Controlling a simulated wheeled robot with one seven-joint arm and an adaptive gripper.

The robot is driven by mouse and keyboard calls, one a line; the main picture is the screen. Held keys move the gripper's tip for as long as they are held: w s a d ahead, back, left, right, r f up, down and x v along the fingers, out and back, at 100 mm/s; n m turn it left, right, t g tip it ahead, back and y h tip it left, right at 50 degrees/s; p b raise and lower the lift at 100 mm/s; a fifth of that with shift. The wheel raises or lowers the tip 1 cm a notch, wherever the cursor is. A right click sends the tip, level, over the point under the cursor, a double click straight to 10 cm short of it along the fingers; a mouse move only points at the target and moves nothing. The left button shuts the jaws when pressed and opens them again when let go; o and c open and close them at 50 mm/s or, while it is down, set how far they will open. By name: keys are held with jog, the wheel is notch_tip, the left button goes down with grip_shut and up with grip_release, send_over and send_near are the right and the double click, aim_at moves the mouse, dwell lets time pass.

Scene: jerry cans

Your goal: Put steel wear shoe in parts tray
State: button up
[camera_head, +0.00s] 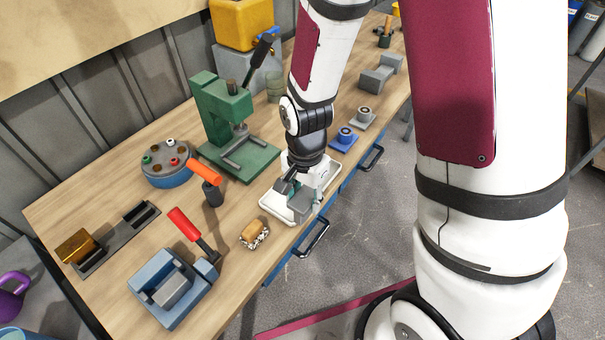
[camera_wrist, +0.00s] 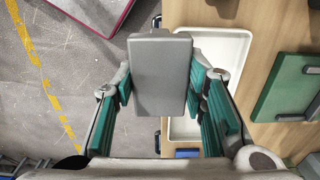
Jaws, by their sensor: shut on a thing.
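The steel wear shoe (camera_wrist: 160,75) is a plain grey block. My gripper (camera_wrist: 160,92) is shut on it, with a green-padded finger on each side. In the head view the shoe (camera_head: 301,207) hangs below my gripper (camera_head: 296,188), over the front part of the white parts tray (camera_head: 272,212). In the wrist view the tray (camera_wrist: 238,50) lies below and to the right of the shoe, which overlaps its left rim and the bench edge. The visible tray floor looks empty; the shoe and gripper hide part of it.
A green press (camera_head: 225,130) stands behind the tray. A brush (camera_head: 254,234), a blue vise (camera_head: 172,287) and an orange-handled tool (camera_head: 208,182) are to the left. Drawer handles (camera_head: 313,238) stick out in front.

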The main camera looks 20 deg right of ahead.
jog(key=shift+w+d+f+p, duration=0.2)
jog(key=shift+w+d+f, duration=0.5)
jog(key=shift+w, duration=1.35)
jog(key=shift+w+d+f+p, duration=0.25)
jog(key=shift+w+d+f, duration=0.45)
jog(key=shift+w, duration=1.35)
jog(key=shift+w+d+f+p, duration=0.3)
jog(key=shift+w+f, duration=0.65)
jog(key=shift+w, duration=1.1)
jog(key=shift+d+f, duration=0.1)
jog(key=shift+f, duration=0.05)
jog(key=o, duration=1.3)
